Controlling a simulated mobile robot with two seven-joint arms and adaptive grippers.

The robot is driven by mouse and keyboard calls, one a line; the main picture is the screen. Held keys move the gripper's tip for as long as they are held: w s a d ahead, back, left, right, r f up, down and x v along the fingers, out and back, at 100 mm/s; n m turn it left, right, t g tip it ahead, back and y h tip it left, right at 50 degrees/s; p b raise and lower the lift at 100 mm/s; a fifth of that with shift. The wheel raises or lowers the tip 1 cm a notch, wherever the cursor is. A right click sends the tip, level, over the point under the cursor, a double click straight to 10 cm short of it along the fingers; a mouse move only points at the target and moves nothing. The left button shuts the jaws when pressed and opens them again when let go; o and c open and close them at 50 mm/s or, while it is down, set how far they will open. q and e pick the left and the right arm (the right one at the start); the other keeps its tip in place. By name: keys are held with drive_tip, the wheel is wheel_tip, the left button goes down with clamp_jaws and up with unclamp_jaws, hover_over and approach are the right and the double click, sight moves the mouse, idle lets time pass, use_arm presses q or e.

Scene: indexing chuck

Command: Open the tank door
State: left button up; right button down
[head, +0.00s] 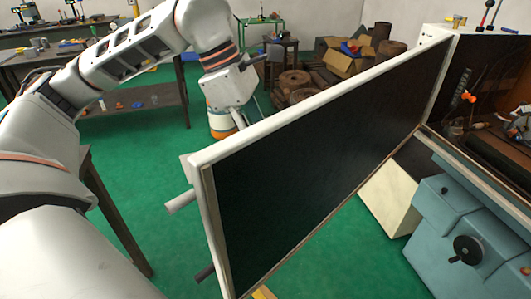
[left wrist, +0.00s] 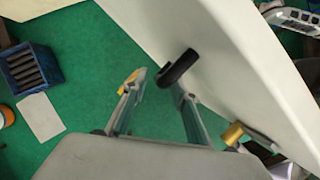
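The tank door (head: 320,150) is a large dark panel in a white frame. It stands swung wide open from the machine (head: 480,90) at the right of the head view. Two short pegs stick out of its near left edge. In the left wrist view the door's pale outer face (left wrist: 235,70) carries a black handle (left wrist: 180,67). My left gripper (left wrist: 158,84) is open there, its fingers apart, with the handle close to the right finger; I cannot tell if they touch. My right gripper is not in view.
A blue-grey machine body with a black knob (head: 467,250) stands below the door's hinge side. A dark table (head: 130,100) stands behind my left arm. Cardboard boxes (head: 355,58) and brown rolls are piled behind the door. Green floor is clear left of the door.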

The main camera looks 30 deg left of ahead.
use_arm(q)
drive_tip(key=shift+x, duration=1.05)
drive_tip(key=shift+r, duration=0.1)
drive_tip(key=shift+c, duration=0.4)
clamp_jaws()
